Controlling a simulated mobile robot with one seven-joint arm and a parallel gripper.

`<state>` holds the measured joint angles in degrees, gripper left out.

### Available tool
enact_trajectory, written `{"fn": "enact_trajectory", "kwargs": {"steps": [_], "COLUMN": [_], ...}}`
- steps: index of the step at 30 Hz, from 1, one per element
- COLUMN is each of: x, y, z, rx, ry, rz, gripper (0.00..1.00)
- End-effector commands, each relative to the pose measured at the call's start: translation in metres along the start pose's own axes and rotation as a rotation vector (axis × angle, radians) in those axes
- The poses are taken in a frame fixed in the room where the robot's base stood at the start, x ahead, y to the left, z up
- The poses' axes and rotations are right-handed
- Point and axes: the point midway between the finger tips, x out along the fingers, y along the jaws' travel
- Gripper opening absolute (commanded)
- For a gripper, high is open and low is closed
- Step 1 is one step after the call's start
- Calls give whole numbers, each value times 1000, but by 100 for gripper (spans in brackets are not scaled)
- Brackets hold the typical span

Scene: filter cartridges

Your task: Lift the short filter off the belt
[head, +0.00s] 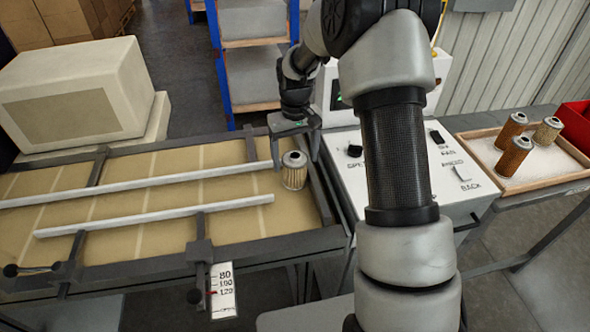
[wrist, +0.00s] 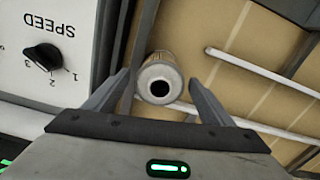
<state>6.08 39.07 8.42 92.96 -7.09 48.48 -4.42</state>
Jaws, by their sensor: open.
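The short filter (head: 293,170) stands upright near the right end of the belt (head: 180,221), past the ends of the two white guide rails. It is a pale pleated cylinder with a metal top and a dark center hole. In the wrist view the filter (wrist: 159,80) shows between and beyond the fingertips. My gripper (head: 296,146) is open around or just above the filter; the head view does not settle its height. In the wrist view my gripper's two fingers (wrist: 158,88) are spread wide, with gaps on both sides of the filter.
White guide rails (head: 155,216) run along the belt. A control box (head: 452,172) with a speed knob (wrist: 43,58) stands right of the belt. A tray (head: 512,188) holding several filters sits farther right, beside a red bin (head: 577,122). A beige housing (head: 80,95) stands behind the belt.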

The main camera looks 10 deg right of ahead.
Motion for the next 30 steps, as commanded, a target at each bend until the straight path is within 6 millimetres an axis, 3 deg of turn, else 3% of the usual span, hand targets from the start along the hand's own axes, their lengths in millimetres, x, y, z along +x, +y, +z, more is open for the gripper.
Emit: {"fn": "enact_trajectory", "kwargs": {"steps": [2,12,22,30], "x": [0,-1,-6,-39], "y": [0,0,0,0], "z": [0,0,0,-1], "rx": [0,0,1,1], "ry": [0,0,1,2], "rz": [0,0,0,0], "gripper": [76,21,21,21]}}
